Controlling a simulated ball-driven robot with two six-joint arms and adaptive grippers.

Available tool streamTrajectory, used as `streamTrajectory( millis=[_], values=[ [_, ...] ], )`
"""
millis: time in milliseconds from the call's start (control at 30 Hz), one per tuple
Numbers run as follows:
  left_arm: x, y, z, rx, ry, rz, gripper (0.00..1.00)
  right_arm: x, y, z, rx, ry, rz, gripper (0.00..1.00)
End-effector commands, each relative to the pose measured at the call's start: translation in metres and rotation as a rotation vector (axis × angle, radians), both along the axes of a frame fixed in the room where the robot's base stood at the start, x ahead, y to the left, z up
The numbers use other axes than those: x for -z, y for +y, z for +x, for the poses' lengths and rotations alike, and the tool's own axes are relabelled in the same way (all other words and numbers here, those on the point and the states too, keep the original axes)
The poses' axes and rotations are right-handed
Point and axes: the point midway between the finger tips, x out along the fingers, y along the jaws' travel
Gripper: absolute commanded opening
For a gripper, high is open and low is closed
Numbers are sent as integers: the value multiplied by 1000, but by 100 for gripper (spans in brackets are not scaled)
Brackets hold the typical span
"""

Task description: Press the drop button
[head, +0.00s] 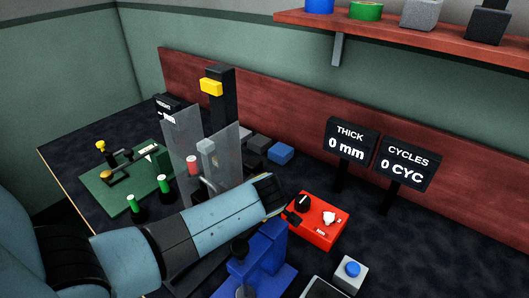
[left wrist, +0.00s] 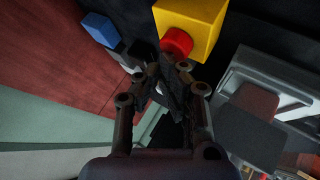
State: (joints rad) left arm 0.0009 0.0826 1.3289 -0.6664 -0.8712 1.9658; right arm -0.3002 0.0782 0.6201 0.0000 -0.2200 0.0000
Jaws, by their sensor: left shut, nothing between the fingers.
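A yellow box (left wrist: 190,20) with a round red button (left wrist: 177,42) on its side is at the top of the left wrist view. No drop label is readable on it. My left gripper (left wrist: 165,70) is shut and empty, its tips just below the red button. Whether they touch it I cannot tell. In the head view my left arm crosses the bench, and I cannot make out the gripper or this yellow box; the arm covers that area. My right gripper does not show.
A grey box with a blue button (head: 352,269) and a red control box (head: 318,221) stand to the right. Clear upright plates (head: 226,150), a black tower (head: 222,100) and a blue block (head: 280,153) stand behind my arm. A blue fixture (head: 258,262) is in front.

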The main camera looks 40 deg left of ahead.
Motion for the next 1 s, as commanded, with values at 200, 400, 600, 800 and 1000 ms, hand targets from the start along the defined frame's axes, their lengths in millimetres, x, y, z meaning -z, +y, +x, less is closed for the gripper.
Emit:
streamTrajectory(
  millis=[200,400,600,800,1000],
  values=[
    [-12,0,0,0,0,0,0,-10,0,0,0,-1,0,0],
    [-12,0,0,-1,0,1,0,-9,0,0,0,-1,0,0],
    [-16,0,0,0,-1,1,0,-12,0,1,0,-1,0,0],
    [-35,0,0,1,0,2,0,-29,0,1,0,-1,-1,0],
    [-56,0,0,1,-2,0,0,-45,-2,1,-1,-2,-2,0]
  ],
)
